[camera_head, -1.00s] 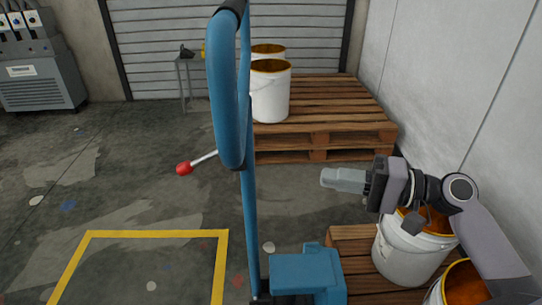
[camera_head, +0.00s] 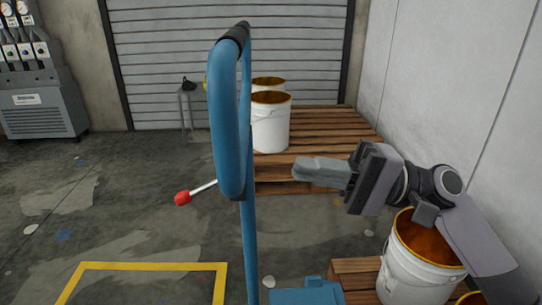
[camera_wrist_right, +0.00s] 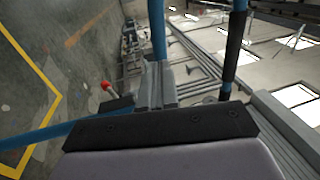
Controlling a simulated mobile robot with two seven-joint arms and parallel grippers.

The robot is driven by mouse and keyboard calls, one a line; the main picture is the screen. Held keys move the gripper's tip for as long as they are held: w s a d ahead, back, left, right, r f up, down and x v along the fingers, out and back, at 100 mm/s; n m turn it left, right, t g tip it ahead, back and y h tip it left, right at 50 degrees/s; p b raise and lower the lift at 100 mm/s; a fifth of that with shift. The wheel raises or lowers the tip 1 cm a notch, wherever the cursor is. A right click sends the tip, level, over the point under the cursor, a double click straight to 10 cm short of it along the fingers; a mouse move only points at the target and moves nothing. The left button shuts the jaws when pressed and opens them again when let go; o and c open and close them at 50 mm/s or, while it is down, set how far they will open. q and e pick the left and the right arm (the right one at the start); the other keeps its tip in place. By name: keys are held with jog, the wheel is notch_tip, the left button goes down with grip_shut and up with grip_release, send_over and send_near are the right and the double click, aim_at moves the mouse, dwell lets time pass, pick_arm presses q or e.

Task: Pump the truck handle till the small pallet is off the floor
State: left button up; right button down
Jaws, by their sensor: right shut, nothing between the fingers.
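The blue truck handle (camera_head: 226,130) is a tall loop with a black grip at its top, standing upright in the middle of the head view. A lever with a red knob (camera_head: 183,198) sticks out to its left. The truck's blue body (camera_head: 308,293) shows at the bottom edge. My right gripper (camera_head: 300,168) is shut and empty, to the right of the handle and apart from it, pointing left. In the right wrist view, the handle (camera_wrist_right: 158,30) and the red knob (camera_wrist_right: 106,86) show beyond the fingers. The small pallet (camera_head: 356,275) is partly seen at lower right, bearing white buckets. My left gripper is not in view.
A white bucket (camera_head: 420,262) with orange paint stands below my right arm. A larger wooden pallet (camera_head: 330,135) with white buckets (camera_head: 271,124) lies behind. A yellow floor outline (camera_head: 150,266) is at lower left. A wall is close on the right.

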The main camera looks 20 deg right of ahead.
jog(key=shift+p+x, duration=0.6)
jog(key=shift+x, duration=2.4)
jog(key=w+a+f+h+p, duration=0.1)
jog(key=w+a+p, duration=0.1)
jog(key=a+p, duration=0.4)
jog(key=w+a+f+g+h+p, duration=0.1)
jog(key=a+p, duration=0.5)
jog(key=a, duration=0.8)
jog(key=w+h, duration=0.1)
jog(key=w, duration=0.1)
jog(key=shift+w+f+p, duration=0.2)
jog(key=shift+w+p, duration=0.1)
jog(key=shift+p, duration=0.1)
jog(key=shift+a, duration=0.1)
